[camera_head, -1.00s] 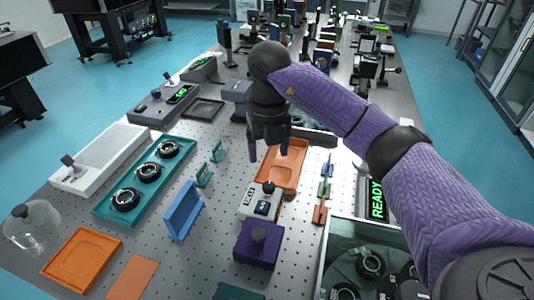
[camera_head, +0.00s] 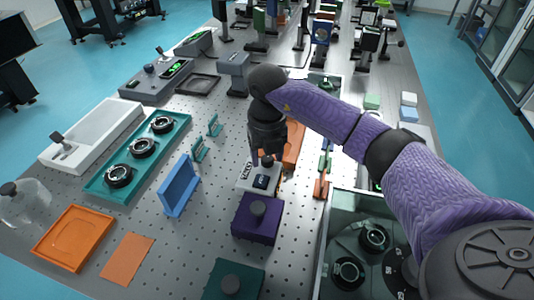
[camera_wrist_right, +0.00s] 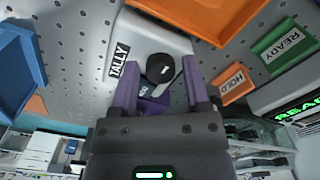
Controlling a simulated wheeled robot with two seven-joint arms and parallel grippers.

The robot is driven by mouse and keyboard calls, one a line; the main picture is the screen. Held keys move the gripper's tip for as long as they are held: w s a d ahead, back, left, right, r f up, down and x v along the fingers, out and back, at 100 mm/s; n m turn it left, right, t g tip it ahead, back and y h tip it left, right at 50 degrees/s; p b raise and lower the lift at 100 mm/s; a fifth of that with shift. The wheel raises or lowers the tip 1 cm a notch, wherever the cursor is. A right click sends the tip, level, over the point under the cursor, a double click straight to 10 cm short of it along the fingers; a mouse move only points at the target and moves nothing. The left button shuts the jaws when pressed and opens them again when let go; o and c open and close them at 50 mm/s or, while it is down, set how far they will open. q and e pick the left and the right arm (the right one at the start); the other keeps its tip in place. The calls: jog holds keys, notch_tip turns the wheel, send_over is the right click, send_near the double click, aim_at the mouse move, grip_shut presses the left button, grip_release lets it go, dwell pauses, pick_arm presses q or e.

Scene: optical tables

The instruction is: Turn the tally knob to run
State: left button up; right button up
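The tally box is a small pale box (camera_head: 244,181) near the middle of the table, with a black knob (camera_head: 267,161) and a dark window (camera_head: 261,182) on top. In the wrist view its TALLY label (camera_wrist_right: 118,62) and the black knob (camera_wrist_right: 160,69) show clearly. The knob has a light mark on its top. My right gripper (camera_head: 266,155) is directly over the box. In the wrist view my right gripper (camera_wrist_right: 159,75) is open, with one finger on each side of the knob and a gap visible on both sides. My left gripper is not in view.
A purple box with a knob (camera_head: 257,228) stands just in front of the tally box. A blue frame (camera_head: 178,187) stands to the left. An orange tray (camera_head: 294,143) lies close behind. READY (camera_wrist_right: 289,45) and HOLD (camera_wrist_right: 232,83) signs stand nearby.

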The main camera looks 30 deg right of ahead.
grip_shut()
jog(key=shift+n, duration=0.3)
jog(key=n+p, duration=0.1)
jog(key=n, duration=0.2)
jog(key=shift+n, duration=0.4)
jog(key=n, duration=0.4)
jog(key=shift+n, duration=0.3)
jog(key=n, duration=0.4)
jog(key=shift+a, duration=0.1)
jog(key=shift+n, duration=2.4)
